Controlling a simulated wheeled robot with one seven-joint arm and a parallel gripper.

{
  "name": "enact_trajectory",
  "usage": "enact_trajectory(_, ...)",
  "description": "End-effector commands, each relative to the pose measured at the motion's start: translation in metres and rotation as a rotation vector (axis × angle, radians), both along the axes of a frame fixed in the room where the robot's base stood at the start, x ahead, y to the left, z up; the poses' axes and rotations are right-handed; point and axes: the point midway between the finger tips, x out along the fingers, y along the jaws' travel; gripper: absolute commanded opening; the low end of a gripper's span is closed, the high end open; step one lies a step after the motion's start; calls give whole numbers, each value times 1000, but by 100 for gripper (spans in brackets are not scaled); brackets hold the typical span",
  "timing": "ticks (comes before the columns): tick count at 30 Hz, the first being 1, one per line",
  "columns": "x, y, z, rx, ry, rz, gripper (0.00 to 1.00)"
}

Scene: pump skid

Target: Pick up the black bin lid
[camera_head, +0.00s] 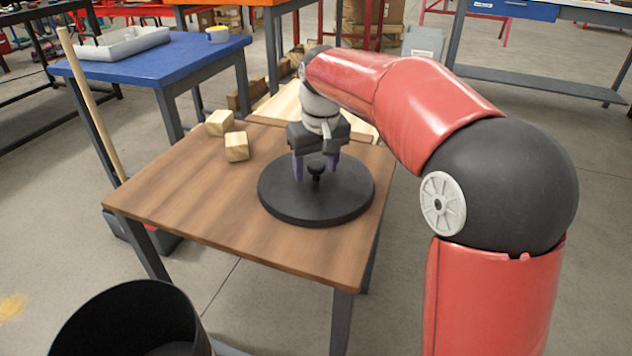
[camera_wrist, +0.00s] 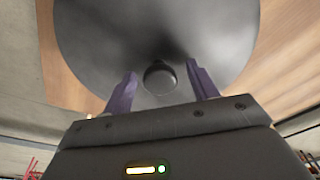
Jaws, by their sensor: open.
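The black bin lid (camera_head: 283,203) is a round dark disc lying flat on the brown wooden table, with a small black knob (camera_head: 316,169) at its centre. My gripper (camera_head: 315,172) is over the lid, pointing down, with its two purple fingers on either side of the knob. In the wrist view the lid (camera_wrist: 100,35) fills most of the top, and the knob (camera_wrist: 159,77) shows between the spread fingertips of my gripper (camera_wrist: 163,82). The fingers are open; I cannot tell whether either one touches the knob.
Two wooden blocks (camera_head: 237,147) (camera_head: 219,122) lie at the table's back left. The wooden table (camera_head: 185,200) is bare at its front left. An open black bin (camera_head: 125,320) stands on the floor at lower left. A blue table (camera_head: 160,65) with a grey tray (camera_head: 120,43) stands behind.

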Motion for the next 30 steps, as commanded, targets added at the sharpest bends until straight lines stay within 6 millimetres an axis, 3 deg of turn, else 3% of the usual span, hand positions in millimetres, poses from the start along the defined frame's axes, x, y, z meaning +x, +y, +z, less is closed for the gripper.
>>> enact_trajectory(7, 0, 0, -1, 0, -1, 0, 59)
enact_trajectory(19, 0, 0, -1, 0, -1, 0, 7)
enact_trajectory(30, 1, 0, 6, 1, -3, 0, 7)
